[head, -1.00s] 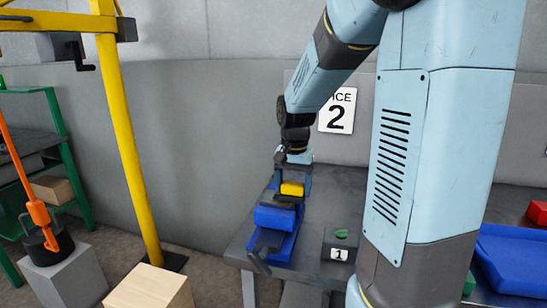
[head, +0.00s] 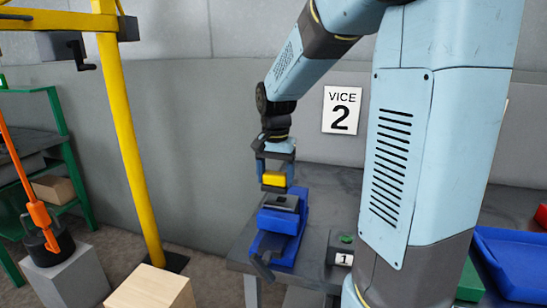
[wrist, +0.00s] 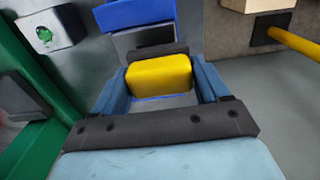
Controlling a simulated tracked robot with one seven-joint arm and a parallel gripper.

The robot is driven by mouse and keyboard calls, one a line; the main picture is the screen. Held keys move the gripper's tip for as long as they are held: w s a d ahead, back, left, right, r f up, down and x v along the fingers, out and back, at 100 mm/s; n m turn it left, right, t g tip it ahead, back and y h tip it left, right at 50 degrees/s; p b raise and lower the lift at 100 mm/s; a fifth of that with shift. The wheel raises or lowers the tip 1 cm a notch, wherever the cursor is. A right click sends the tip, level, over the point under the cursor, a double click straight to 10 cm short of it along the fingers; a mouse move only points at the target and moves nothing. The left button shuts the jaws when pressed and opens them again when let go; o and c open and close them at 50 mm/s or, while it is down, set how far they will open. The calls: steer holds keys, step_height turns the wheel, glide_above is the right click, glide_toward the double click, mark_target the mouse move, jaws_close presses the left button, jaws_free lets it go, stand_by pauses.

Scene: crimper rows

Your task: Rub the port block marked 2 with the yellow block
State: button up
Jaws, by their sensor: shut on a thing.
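The yellow block (head: 273,180) is held between the fingers of my gripper (head: 275,176), above the blue vice (head: 276,222). The block also fills the space between the fingers in the wrist view (wrist: 160,76). A gap shows between the block and the grey jaws (head: 284,202) of the vice. A dark port block marked 1 (head: 342,250) with a green top stands on the bench right of the vice. A block with a green port (wrist: 46,32) shows at the upper left of the wrist view. No port block marked 2 is visible; only a wall sign (head: 343,109) reads VICE 2.
The grey bench (head: 325,205) has bare room behind the vice. A blue tray (head: 515,262) lies at the right, partly behind my arm. A yellow post (head: 130,150), a green rack (head: 75,150) and a wooden box (head: 150,290) stand at the left.

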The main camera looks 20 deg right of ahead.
steer(key=shift+w+r, duration=0.15)
steer(key=shift+r, duration=2.5)
